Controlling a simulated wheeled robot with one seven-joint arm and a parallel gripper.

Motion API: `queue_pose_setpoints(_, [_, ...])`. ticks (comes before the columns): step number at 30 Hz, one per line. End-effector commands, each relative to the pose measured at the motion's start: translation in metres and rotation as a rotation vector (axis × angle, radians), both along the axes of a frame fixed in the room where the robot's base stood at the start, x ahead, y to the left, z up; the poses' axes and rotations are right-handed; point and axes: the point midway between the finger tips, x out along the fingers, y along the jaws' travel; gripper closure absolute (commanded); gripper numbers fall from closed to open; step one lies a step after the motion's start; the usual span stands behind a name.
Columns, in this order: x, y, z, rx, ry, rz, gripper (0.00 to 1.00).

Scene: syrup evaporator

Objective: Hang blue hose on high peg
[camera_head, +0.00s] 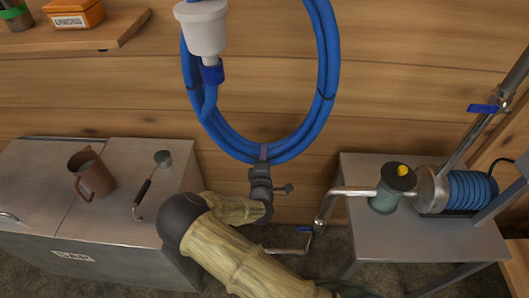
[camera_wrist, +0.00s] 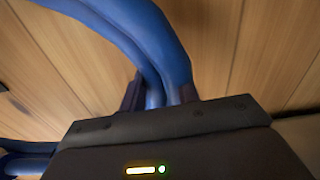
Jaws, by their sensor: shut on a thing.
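The blue hose (camera_head: 328,68) is a coil of several loops in front of the wooden wall. Its top is cut off by the upper edge of the head view. My gripper (camera_head: 263,155) is shut on the bottom of the coil. In the wrist view the blue hose (camera_wrist: 150,40) passes between the two dark fingers of my gripper (camera_wrist: 161,96). A white funnel-like end piece (camera_head: 205,30) with a blue collar joins the hose at the upper left. I see no peg in either view, and cannot tell what the coil's top touches.
At left, a metal cabinet (camera_head: 110,235) bears a brown jug (camera_head: 92,174) and a ladle (camera_head: 148,180). At right, a metal table (camera_head: 365,165) carries a pump with pipes and a blue ribbed part (camera_head: 470,190). A wooden shelf (camera_head: 85,38) with an orange box (camera_head: 75,13) is at upper left.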

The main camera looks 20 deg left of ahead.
Motion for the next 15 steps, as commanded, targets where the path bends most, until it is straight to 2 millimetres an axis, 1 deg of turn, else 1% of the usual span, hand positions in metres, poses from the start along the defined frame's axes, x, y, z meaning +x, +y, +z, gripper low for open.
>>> queue_pose_setpoints(1, [-0.002, 0.0, 0.003, 0.003, -0.004, 0.0, 1.0])
queue_pose_setpoints(15, [-0.024, -0.006, 0.003, 0.002, -0.005, -0.001, 1.0])
